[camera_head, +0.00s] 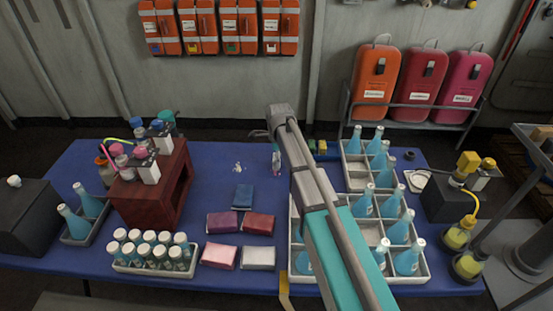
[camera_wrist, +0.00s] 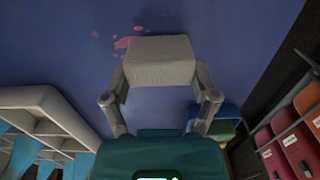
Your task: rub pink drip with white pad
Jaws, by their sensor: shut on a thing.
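My gripper (camera_wrist: 160,82) is shut on the white pad (camera_wrist: 161,59), a pale block held across both fingertips in the wrist view. The pink drip (camera_wrist: 123,43) is a small splash of pink spots on the blue tabletop, just beyond the pad's upper left corner. The pad may hide part of it. I cannot tell whether the pad touches the table. In the head view my gripper (camera_head: 259,134) is over the far part of the table, and the pad is not clear there.
A pale blotch (camera_head: 238,168) lies on the table left of my arm. Blue, purple, red, pink and pale pads lie nearer; the pale one (camera_head: 258,258) is front right. A bottle crate (camera_head: 425,275) stands right, a dark red box (camera_head: 150,200) and a jar tray (camera_head: 150,271) left.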

